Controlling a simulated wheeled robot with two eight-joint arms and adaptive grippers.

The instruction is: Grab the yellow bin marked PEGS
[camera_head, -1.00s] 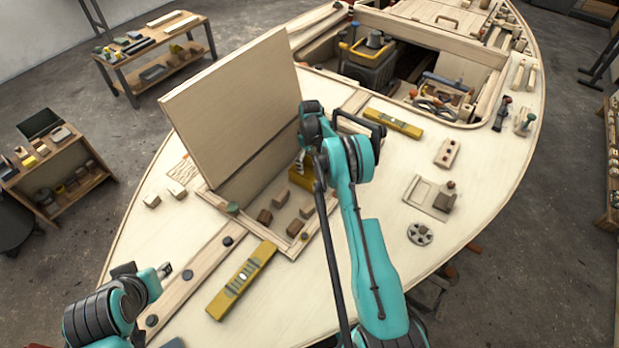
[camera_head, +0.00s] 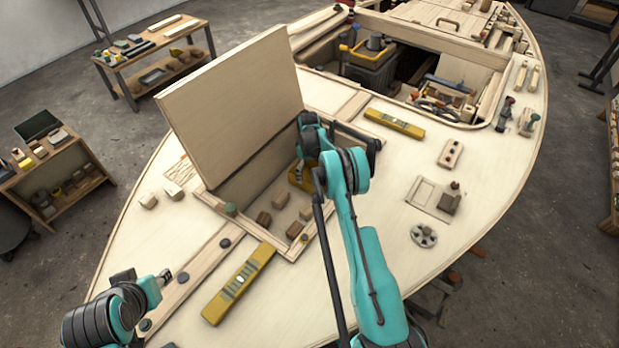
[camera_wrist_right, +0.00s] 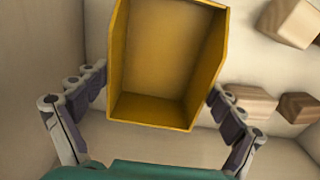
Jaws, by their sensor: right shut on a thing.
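The yellow bin (camera_head: 297,176) is in the open hatch compartment, below the raised panel, mostly hidden by my right arm in the head view. In the right wrist view the bin (camera_wrist_right: 165,55) shows its empty-looking inside, and no PEGS marking is visible. My right gripper (camera_wrist_right: 158,92) has a finger on each side of the bin and is shut on it. My left gripper (camera_head: 164,277) is at the lower left, over the deck and away from the bin; whether its jaws are open does not show.
A raised plywood panel (camera_head: 232,105) stands left of the bin. Several wooden blocks (camera_head: 264,218) lie in the compartment. A yellow level (camera_head: 238,284) lies in front on the deck, another (camera_head: 394,123) lies behind to the right. The deck's right side has free room.

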